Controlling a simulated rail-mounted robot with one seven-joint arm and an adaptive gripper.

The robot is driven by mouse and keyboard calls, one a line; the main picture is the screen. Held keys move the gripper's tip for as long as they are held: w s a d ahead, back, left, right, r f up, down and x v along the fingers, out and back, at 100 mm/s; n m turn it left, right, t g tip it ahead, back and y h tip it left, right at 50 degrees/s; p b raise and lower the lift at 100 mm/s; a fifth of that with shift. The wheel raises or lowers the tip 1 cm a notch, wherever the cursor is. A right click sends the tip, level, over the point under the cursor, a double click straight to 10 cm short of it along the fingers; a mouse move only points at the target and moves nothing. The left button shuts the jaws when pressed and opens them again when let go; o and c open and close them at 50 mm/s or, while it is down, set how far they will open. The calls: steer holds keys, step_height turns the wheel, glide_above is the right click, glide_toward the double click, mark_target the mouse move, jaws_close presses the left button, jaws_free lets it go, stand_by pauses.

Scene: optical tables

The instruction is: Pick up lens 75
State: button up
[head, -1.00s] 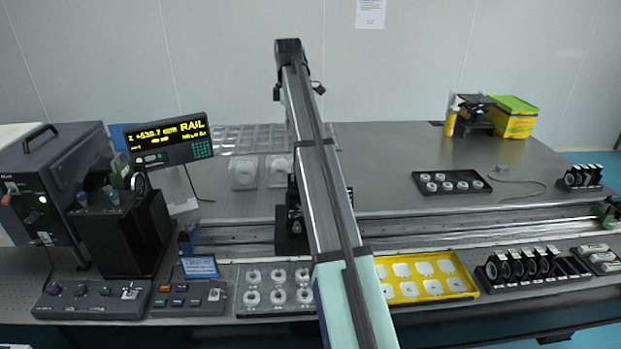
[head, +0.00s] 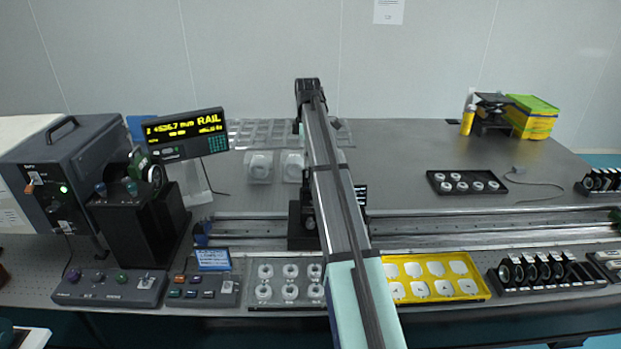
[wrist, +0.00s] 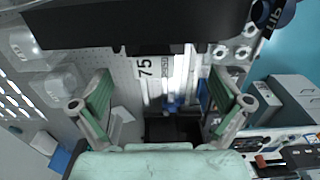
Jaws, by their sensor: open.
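A white tag marked 75 (wrist: 146,68) shows in the wrist view, between the fingertips of my gripper (wrist: 160,88) and left of their middle. The tag sits just below a wide dark bar at the top of that view. I cannot make out the lens glass itself. My gripper is open, with its green-padded fingers wide apart and nothing held between them. In the head view the gripper is hidden behind my arm.
In the head view, a clear tray with several white-ringed pieces (head: 290,271), a yellow tray (head: 482,293) and a rack of dark lenses (head: 533,269) line the front edge. A black tray (head: 466,190) stands farther back.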

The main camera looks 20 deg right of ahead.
mark_target(310, 173)
steer(key=f+p, duration=0.1)
steer(key=f, duration=0.1)
steer(key=d+f+p, duration=0.1)
steer(key=f, duration=0.1)
steer(key=shift+f, duration=0.55)
steer(key=c, duration=1.3)
